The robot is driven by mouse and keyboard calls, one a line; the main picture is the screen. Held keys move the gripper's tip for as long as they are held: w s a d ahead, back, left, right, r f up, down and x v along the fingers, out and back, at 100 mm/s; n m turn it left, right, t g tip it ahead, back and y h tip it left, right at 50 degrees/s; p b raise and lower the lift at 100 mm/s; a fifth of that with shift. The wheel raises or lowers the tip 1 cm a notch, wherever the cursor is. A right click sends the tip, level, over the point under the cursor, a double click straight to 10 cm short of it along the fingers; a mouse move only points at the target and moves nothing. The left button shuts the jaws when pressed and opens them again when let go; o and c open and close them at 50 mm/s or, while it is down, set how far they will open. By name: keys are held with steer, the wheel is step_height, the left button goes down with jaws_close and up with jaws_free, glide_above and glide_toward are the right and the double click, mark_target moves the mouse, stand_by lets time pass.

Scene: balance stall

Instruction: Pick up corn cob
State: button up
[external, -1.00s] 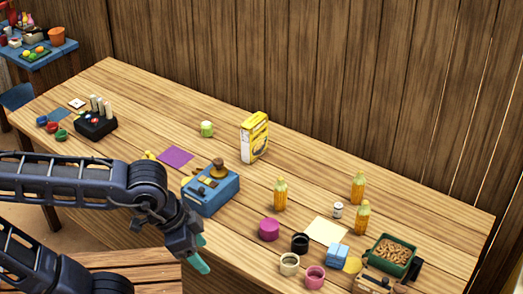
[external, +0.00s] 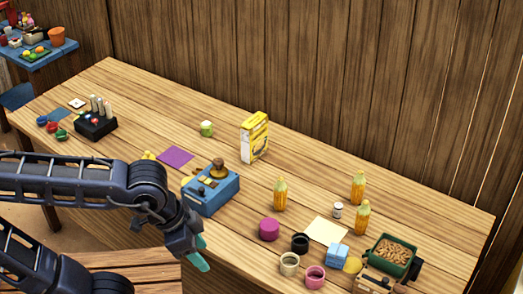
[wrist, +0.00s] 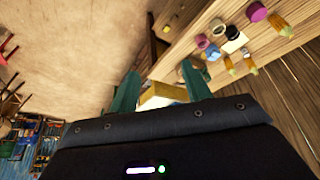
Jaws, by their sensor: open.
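Several things stand on the wooden table (external: 300,160). Three upright yellow corn cobs with paler tops are on its right half: one on the left (external: 280,194), one at the back (external: 358,187) and one in front of that (external: 362,217). Corn cobs also show at the upper right of the wrist view, one near the edge (wrist: 281,27). My gripper (external: 201,260) has teal fingers and hangs beside the table's front edge, left of and well apart from the cobs. In the wrist view its fingers (wrist: 160,80) are spread, with no cob between them.
A blue box (external: 213,195) with small items on top stands near my gripper. A magenta cylinder (external: 269,229), black cup (external: 299,242), white jar (external: 338,210) and blue block (external: 337,252) are around the cobs. A yellow carton (external: 254,136) stands behind. A green tray (external: 374,256) holds brown pieces.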

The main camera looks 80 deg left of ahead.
steer(key=w+a+f+n+t+y, duration=0.1)
steer(key=w+a+f+t+y, duration=0.3)
steer(key=w+a, duration=0.85)
steer(key=w+a+f+n+t, duration=0.15)
steer(key=w+a+f, duration=0.45)
steer(key=w+a, duration=0.6)
steer(key=n+t+y, duration=0.3)
steer(key=t+y, duration=0.1)
steer(key=t, duration=0.2)
glide_toward(281, 187)
steer(key=x, duration=0.5)
steer(key=shift+w+a+r, duration=0.1)
steer(key=shift+w+r, duration=0.05)
steer(key=shift+r, duration=0.25)
steer(key=shift+a+r+x, duration=0.15)
steer(key=shift+a+x, duration=0.05)
steer(key=shift+x, duration=1.15)
steer(key=shift+a+r+x, duration=0.1)
steer(key=shift+a+x, duration=0.1)
steer(key=shift+x, duration=1.1)
jaws_close()
